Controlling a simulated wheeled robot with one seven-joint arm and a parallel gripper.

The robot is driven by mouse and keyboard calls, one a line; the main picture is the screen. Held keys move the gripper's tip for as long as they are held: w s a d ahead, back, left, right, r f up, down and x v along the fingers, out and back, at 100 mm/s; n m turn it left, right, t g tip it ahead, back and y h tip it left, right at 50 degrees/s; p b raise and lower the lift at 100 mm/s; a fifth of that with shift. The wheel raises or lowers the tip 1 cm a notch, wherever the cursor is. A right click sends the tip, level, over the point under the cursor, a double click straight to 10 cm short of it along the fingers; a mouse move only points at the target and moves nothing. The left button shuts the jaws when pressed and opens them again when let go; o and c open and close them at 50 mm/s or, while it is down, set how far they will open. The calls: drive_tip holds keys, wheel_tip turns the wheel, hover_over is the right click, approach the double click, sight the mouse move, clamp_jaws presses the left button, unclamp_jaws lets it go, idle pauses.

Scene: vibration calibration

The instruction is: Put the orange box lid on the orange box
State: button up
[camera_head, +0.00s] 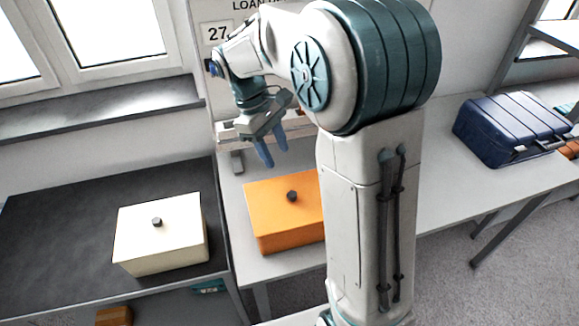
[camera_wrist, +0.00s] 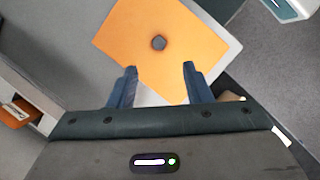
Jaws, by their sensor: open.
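The orange box (camera_head: 290,238) stands on the light table in the middle of the head view, partly hidden on its right by my arm. The orange lid (camera_head: 265,197), flat with a dark knob, lies on top of the box and looks seated. In the wrist view the lid (camera_wrist: 160,20) fills the upper middle, with its knob just beyond the fingertips. My gripper (camera_head: 272,150) is open and empty, above and behind the box in the head view. Its two blue fingers also show in the wrist view (camera_wrist: 159,70), apart, with nothing between them.
A cream box (camera_head: 162,255) with a knobbed lid stands on the dark table (camera_head: 60,240) at the left. A dark blue case (camera_head: 512,128) lies on the light table at the right. A small brown box (camera_head: 114,316) sits low at the bottom left.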

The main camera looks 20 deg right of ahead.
drive_tip(key=s+d+r+m+t+y, duration=0.1)
drive_tip(key=s+d+m+t+y, duration=0.2)
drive_tip(key=s, duration=1.4)
drive_tip(key=m+t, duration=0.3)
drive_tip(key=m, duration=0.2)
drive_tip(key=shift+m, duration=0.3)
drive_tip(key=shift+r, duration=0.1)
drive_tip(key=shift+c, duration=1)
drive_tip(key=shift+s, duration=0.1)
